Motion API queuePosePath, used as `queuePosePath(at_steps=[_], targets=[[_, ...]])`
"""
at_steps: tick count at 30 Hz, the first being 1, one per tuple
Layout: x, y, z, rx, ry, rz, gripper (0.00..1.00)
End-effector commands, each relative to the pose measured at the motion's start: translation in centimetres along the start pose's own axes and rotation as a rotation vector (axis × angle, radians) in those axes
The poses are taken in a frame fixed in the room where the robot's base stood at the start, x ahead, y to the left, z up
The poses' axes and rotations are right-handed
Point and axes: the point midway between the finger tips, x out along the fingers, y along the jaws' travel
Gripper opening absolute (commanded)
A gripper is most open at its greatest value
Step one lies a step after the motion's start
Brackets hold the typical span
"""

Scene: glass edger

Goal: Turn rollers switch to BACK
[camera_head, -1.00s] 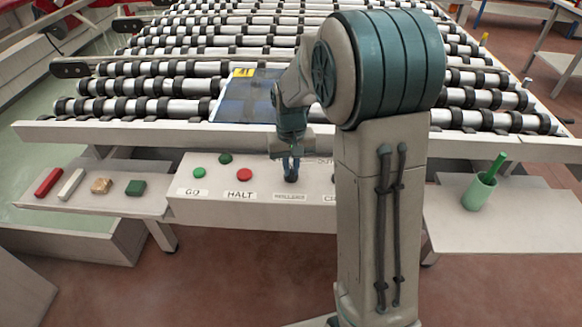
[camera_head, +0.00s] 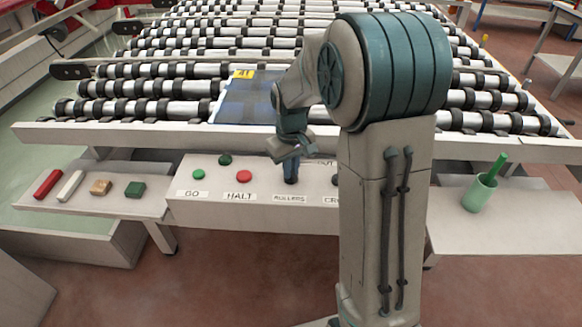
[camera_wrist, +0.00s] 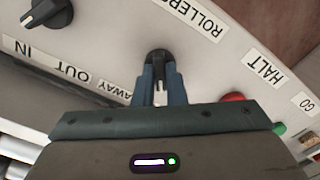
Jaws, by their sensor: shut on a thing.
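The rollers switch is a black rotary knob (camera_wrist: 158,57) on the white sloped panel, beside the "ROLLERS" label (camera_wrist: 195,16). An "AWAY" label (camera_wrist: 114,90) is near it on the other side. My gripper (camera_wrist: 160,74) has its two blue fingers on either side of the knob's grip and is shut on it. In the head view my gripper (camera_head: 290,165) reaches down to the panel above the "ROLLERS" label (camera_head: 290,198), with its wrist tilted. The fingers hide part of the knob, and I cannot tell exactly where it points. No BACK label is readable.
A red button (camera_head: 243,181) and green buttons (camera_head: 198,174) sit left on the panel. Another black knob (camera_wrist: 48,14) stands by "IN" and "OUT" labels. The roller table (camera_head: 170,88) bears a dark blue sheet (camera_head: 243,98). A green cup (camera_head: 479,194) stands right.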

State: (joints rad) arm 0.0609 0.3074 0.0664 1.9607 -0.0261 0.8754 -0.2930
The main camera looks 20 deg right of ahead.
Motion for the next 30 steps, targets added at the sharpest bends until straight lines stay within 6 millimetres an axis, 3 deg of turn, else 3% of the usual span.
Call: queuePosePath(at_steps=[3, 6, 14, 19, 30], targets=[[-0.2, 0.0, -0.2, -0.003, 0.007, 0.002, 0.0], [-0.2, 0.0, -0.2, -0.002, 0.007, 0.002, 0.33], [-0.1, 0.0, -0.1, -0.001, 0.003, 0.001, 0.33], [-1.2, 0.0, -0.1, 0.0, 0.005, 0.002, 0.33], [-9.2, -0.1, -0.2, -0.001, 0.009, 0.002, 0.33]])
